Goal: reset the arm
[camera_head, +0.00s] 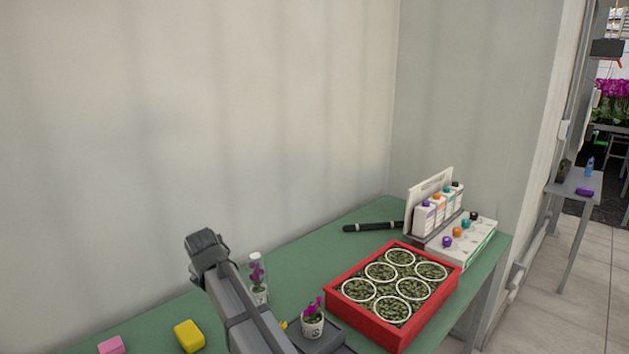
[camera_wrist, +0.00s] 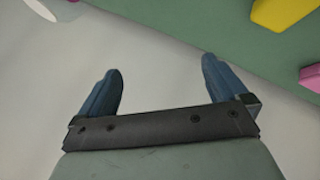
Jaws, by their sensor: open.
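My gripper (camera_wrist: 162,62) shows in the wrist view with its two blue-grey fingers apart and nothing between them. Behind and around the fingers is a pale grey surface, with the green table (camera_wrist: 220,18) across the top right. My arm rises from the bottom middle of the head view, over the near side of the green table (camera_head: 300,262). I cannot make out the gripper's fingers in the head view.
A yellow block (camera_head: 189,336) and pink block (camera_head: 112,345) lie near my arm. A potted orchid (camera_head: 312,320) and a clear-covered one (camera_head: 258,278) stand close by.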

